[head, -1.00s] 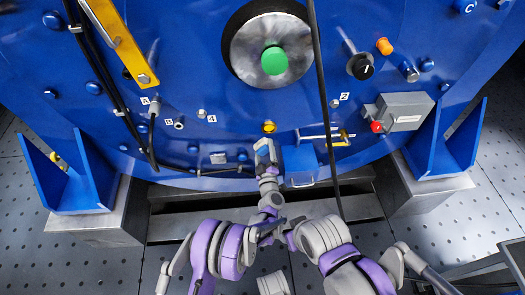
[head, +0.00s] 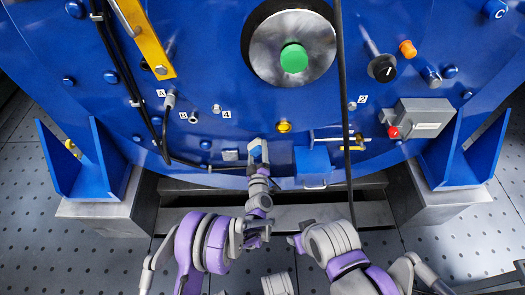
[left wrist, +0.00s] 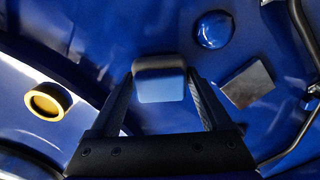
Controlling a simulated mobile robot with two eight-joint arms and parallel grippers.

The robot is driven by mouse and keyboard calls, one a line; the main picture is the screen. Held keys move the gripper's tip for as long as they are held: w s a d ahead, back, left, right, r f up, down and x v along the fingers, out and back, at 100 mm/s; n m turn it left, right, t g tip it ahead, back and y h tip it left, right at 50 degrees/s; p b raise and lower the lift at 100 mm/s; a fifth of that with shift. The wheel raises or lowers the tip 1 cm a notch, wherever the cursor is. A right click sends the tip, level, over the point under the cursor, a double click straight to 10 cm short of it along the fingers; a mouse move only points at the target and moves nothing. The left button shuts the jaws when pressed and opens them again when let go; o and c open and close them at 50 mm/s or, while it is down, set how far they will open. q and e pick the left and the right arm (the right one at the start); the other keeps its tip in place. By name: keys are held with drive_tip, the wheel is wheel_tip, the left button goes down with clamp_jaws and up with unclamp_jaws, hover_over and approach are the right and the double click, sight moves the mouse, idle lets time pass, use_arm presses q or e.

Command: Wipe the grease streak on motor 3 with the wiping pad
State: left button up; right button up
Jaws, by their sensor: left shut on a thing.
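My left gripper (head: 257,148) is shut on the wiping pad (left wrist: 160,85), a small block with a pale blue face and a dark back, seen between the fingers in the left wrist view. In the head view the gripper is at the lower part of the big blue motor housing (head: 215,60), left of a yellow ring fitting (head: 284,127). I cannot tell whether the pad touches the housing. No grease streak can be made out, and no number 3 label is legible. My right arm shows at the lower right, but its gripper is not discernible.
A small grey plate (head: 230,155) is left of my gripper. A blue box (head: 312,163) and a hanging black cable (head: 346,120) are to its right. A grey box with a red button (head: 393,132) is farther right. Blue brackets (head: 72,165) flank the housing.

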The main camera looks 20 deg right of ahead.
idle(0.3)
use_arm(q)
drive_tip(key=shift+p+v, duration=0.6)
drive_tip(key=shift+v, duration=2.45)
drive_tip(key=shift+v, duration=1.5)
